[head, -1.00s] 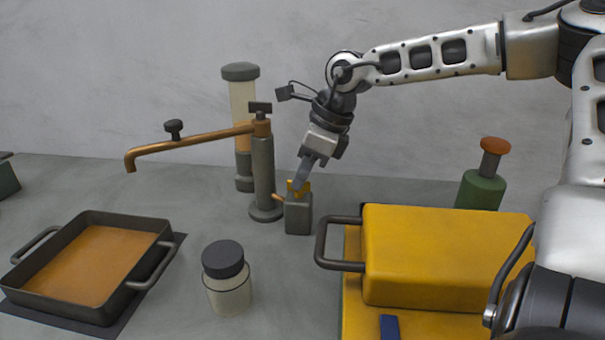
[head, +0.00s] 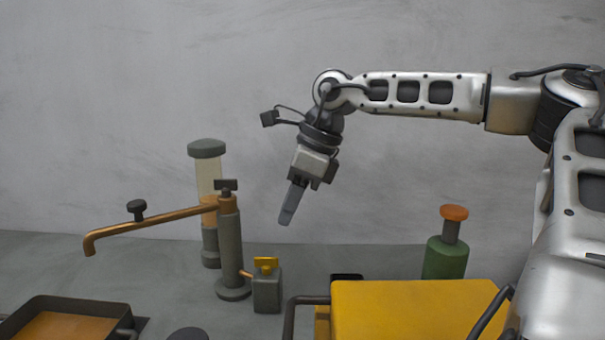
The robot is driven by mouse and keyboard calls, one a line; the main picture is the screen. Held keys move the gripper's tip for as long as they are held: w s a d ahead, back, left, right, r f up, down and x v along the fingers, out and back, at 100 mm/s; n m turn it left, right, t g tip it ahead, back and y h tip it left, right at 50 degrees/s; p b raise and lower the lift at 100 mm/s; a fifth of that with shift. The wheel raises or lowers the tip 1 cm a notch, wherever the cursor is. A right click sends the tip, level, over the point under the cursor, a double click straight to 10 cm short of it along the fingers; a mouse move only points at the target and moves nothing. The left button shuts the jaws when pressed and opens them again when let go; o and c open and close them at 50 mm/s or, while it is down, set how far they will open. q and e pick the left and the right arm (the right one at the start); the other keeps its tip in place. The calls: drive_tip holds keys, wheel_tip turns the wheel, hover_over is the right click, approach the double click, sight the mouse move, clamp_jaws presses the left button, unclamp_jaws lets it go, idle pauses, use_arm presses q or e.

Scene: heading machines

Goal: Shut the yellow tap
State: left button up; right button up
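The yellow tap (head: 266,265) is a small yellow handle on top of a grey block (head: 267,293). A short copper pipe joins the block to the grey column (head: 230,252) at its left. The handle's wide face is turned towards me, and nothing touches it. My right gripper (head: 287,219) is in the air above the tap and slightly to its right, pointing down, with a clear gap between. Its fingers overlap from this side, so I cannot tell whether they are apart; nothing shows between them. My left gripper is not in view.
A copper spout (head: 150,222) with a dark knob reaches left from the column. A capped clear cylinder (head: 207,180) stands behind it. A yellow box (head: 420,312) with a dark handle and a green bottle (head: 445,262) stand at right. A dark pan (head: 95,304) is at front left.

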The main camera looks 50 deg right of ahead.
drive_tip(key=v, duration=0.6)
drive_tip(key=shift+s, duration=0.1)
drive_tip(key=shift+f, duration=0.1)
